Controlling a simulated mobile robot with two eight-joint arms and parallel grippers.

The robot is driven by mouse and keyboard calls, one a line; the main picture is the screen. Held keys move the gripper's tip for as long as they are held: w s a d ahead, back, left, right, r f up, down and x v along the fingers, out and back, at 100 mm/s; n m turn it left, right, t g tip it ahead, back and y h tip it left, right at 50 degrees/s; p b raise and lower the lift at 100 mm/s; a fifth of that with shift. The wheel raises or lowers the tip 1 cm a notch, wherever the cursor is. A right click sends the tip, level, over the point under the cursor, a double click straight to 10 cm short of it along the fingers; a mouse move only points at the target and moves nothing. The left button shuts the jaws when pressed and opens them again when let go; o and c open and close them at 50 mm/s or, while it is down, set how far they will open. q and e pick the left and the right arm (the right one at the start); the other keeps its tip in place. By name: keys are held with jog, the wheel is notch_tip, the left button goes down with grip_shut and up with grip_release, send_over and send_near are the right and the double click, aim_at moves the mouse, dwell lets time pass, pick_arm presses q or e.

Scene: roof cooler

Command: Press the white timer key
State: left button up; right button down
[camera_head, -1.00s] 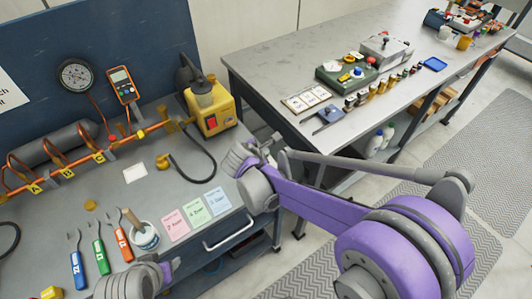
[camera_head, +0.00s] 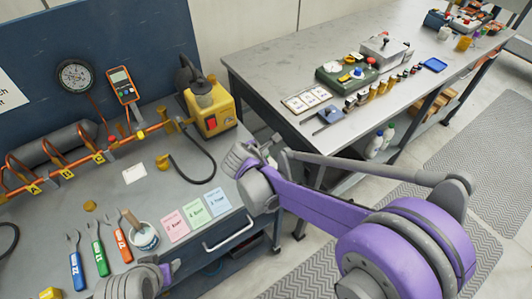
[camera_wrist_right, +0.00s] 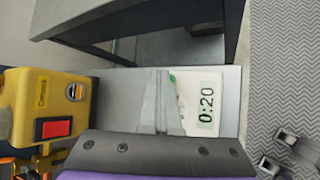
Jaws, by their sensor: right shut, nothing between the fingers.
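The white timer (camera_wrist_right: 206,98) shows in the right wrist view with a display reading 0:20. It lies on a grey surface just right of my right gripper (camera_wrist_right: 160,78). A bit of green shows at the timer's edge beside the fingertips. My right gripper is shut and empty, and it covers part of the timer. I cannot make out the white key or tell whether the fingers touch the timer. In the head view my right gripper (camera_head: 274,138) is at the bench's right edge, and the timer is not discernible. My left gripper is low at the left, its fingers unclear.
A yellow pump (camera_head: 209,106) with a red switch stands close by; it also shows in the right wrist view (camera_wrist_right: 38,110). Coloured cards (camera_head: 196,211), a white jar (camera_head: 145,238) and several coloured-handled tools lie on the bench. A second table (camera_head: 270,70) stands behind.

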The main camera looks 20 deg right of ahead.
jog(key=shift+r, duration=0.2)
notch_tip(320, 180, up, 6)
jog(key=p, duration=0.3)
jog(key=shift+f+p, duration=0.1)
jog(key=shift+p, duration=0.25)
dwell(0.6)
jog(key=s+d+m+g+y, duration=0.1)
jog(key=s+d+m+y, duration=0.1)
jog(key=s+m, duration=0.8)
jog(key=s+d+m+g+y, duration=0.1)
jog(key=s+m+y, duration=0.2)
jog(key=s+m, duration=0.7)
jog(key=s, duration=0.6)
jog(key=shift+s+d+f+p, duration=0.15)
jog(key=shift+d+f+p, duration=0.2)
jog(key=shift+d+p, duration=0.05)
